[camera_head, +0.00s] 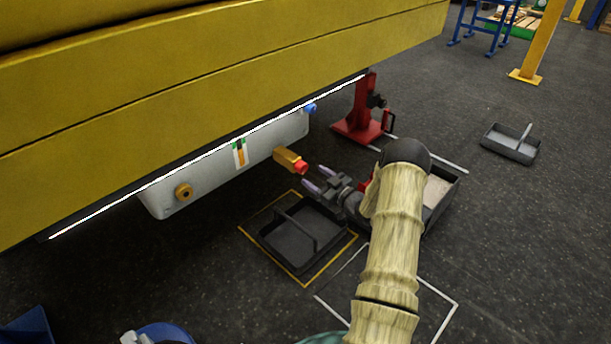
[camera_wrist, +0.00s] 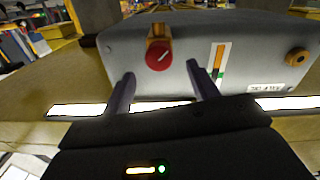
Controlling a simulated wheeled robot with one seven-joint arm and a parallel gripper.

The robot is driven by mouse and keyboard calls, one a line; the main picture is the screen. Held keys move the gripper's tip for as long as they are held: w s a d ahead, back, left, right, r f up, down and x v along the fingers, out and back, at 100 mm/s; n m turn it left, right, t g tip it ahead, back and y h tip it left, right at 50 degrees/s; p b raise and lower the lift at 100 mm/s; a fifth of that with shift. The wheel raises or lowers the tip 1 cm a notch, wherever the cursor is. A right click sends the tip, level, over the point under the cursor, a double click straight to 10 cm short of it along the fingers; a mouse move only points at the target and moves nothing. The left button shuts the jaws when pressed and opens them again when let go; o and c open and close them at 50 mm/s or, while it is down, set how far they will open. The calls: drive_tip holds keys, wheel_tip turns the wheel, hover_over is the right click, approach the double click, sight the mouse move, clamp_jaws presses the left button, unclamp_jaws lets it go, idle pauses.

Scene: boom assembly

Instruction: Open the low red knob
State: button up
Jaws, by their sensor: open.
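The red knob (camera_head: 301,167) sits on the end of a short brass-coloured fitting (camera_head: 287,157) that sticks out of the light grey tank (camera_head: 220,168) under the yellow boom. In the wrist view the red knob (camera_wrist: 158,56) is round, with a pale slanted mark on its face. My gripper (camera_head: 314,178) is open and empty just to the right of the knob in the head view. In the wrist view its two fingers (camera_wrist: 158,85) stand left and right, and the knob shows between and slightly beyond their tips. No contact is visible.
A black tray (camera_head: 285,262) with a handle lies on the floor below, inside a yellow outline. A red stand (camera_head: 362,115) is behind, and a blue knob (camera_head: 310,108) is at the tank's far end. The yellow boom (camera_head: 200,85) hangs low above the tank. Another tray (camera_head: 512,145) lies far right.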

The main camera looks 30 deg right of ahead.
sight(304, 169)
drive_tip(key=b+x, duration=0.1)
drive_tip(key=x, duration=0.3)
drive_tip(key=shift+w+a+f+b, duration=0.1)
drive_tip(key=shift+w+f+b, duration=0.05)
drive_tip(key=shift+b, duration=0.25)
drive_tip(key=shift+w+a, duration=0.15)
drive_tip(key=shift+w, duration=0.4)
drive_tip(key=c, duration=1)
